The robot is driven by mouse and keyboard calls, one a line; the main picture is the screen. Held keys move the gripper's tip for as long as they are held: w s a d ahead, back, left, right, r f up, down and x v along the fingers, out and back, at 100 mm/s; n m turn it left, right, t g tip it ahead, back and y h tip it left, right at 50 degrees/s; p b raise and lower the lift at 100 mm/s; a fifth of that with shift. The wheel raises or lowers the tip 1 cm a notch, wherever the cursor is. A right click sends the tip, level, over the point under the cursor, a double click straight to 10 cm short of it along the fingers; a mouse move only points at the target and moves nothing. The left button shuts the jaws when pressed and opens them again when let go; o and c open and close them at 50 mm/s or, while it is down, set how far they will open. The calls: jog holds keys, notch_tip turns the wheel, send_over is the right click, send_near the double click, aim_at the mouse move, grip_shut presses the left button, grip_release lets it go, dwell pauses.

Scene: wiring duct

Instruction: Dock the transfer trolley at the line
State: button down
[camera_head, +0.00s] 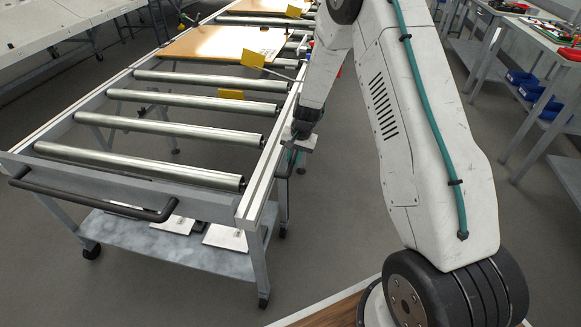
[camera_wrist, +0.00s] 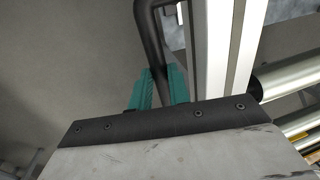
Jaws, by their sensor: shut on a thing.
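The transfer trolley (camera_head: 155,130) is a grey steel frame with several bare rollers, a lower shelf and black castors. A black bar handle (camera_head: 95,200) is on its near end. My gripper (camera_head: 303,140) is at the trolley's right side rail. In the wrist view, the teal fingers of my gripper (camera_wrist: 161,82) are shut on a black bar handle (camera_wrist: 150,35) beside the pale rail (camera_wrist: 222,45). The roller line (camera_head: 265,20) continues beyond the trolley's far end. I cannot tell whether the two touch.
A tan board (camera_head: 222,44) lies on rollers at the far end. Yellow tags (camera_head: 252,58) stick out near the right rail. Benches with blue bins (camera_head: 540,97) stand at the right, and a pale table (camera_head: 60,25) at the back left. Floor is clear left of the trolley.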

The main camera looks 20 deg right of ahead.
jog(key=shift+w+d, duration=0.6)
jog(key=shift+w, duration=0.25)
jog(key=shift+r, duration=0.1)
jog(key=c, duration=1.3)
grip_release()
jog(key=shift+d, duration=0.1)
jog(key=r, duration=0.5)
jog(key=s+d+r, duration=0.1)
jog(key=r, duration=0.1)
jog(key=shift+d+r, duration=0.1)
jog(key=shift+r, duration=0.15)
